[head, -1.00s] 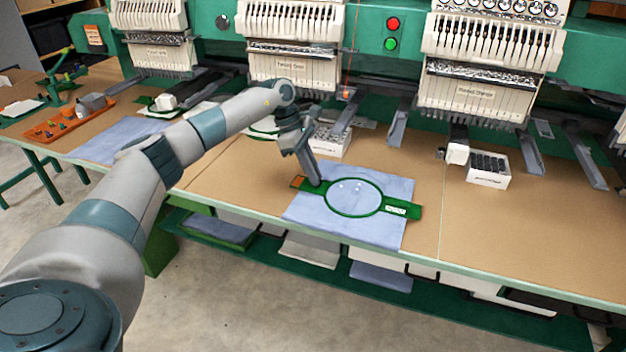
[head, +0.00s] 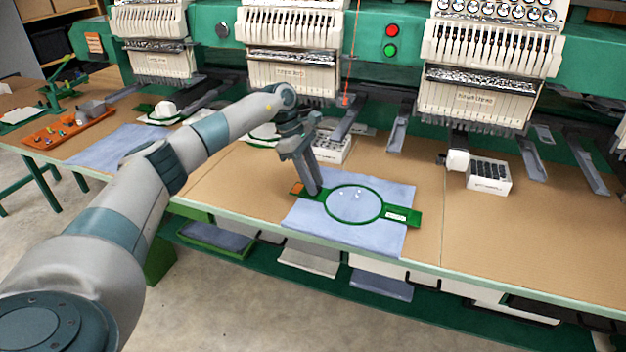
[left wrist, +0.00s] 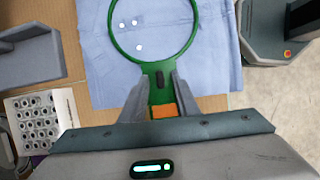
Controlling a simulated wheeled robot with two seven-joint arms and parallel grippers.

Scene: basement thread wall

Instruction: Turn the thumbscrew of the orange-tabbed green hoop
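The green hoop (head: 381,203) lies flat on a light blue cloth (head: 375,238) at the table's front edge. Its orange tab (head: 298,188) is at the left end, and a white label is on the right arm. In the left wrist view, the hoop (left wrist: 113,50) shows its dark thumbscrew (left wrist: 158,77) between ring and orange tab (left wrist: 164,111). My left gripper (head: 317,191) points down over the tab end. In the left wrist view its two fingers (left wrist: 162,84) are apart, one on each side of the thumbscrew. Whether they touch it I cannot tell. My right gripper is out of view.
A white box of dark spools (head: 488,176) stands at the right, and another white box (head: 333,148) stands behind my left gripper. Embroidery machine heads (head: 480,95) and grey arms line the back. The brown tabletop (head: 540,235) is clear at front right.

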